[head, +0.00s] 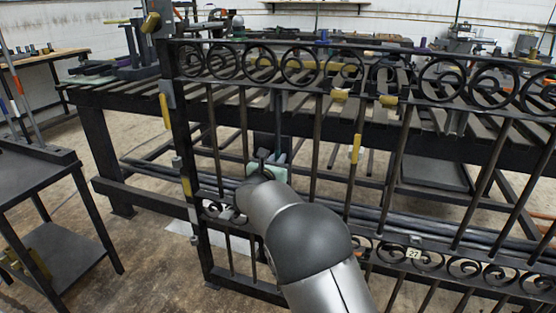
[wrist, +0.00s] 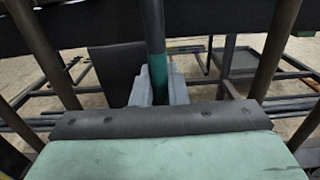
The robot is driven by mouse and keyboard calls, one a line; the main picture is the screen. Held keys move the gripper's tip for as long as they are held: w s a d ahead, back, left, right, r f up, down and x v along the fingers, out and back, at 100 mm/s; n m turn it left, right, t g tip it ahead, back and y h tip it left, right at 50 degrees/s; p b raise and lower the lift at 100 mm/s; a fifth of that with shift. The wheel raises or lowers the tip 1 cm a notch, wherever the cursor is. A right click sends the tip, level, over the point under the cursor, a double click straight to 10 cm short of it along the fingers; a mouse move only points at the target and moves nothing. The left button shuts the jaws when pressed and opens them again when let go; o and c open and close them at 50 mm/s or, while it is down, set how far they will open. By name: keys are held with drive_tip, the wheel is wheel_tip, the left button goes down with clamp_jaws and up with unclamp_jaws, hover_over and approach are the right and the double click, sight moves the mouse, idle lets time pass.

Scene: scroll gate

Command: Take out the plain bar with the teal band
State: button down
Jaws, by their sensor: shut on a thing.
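The plain bar with the teal band (wrist: 154,28) stands upright in the wrist view, dark above with the teal band low on it. My gripper (wrist: 159,93) is shut on it at the band, with grey fingers on both sides. The fingers are partly hidden by my wrist there. The bar's lower end is hidden in both views. I cannot tell whether its top still sits in the gate (head: 300,93).
Other upright gate bars (head: 317,130) stand close on both sides. Yellow clips (head: 356,149) sit on some of them. A dark slatted bench (head: 120,95) is behind the gate. A dark side table (head: 30,175) stands at the left. Scrolls (head: 470,268) line the lower rail.

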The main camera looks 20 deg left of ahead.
drive_tip(key=shift+s+r+b, duration=0.1)
drive_tip(key=shift+s+b, duration=0.3)
drive_tip(key=shift+s, duration=0.75)
idle(0.4)
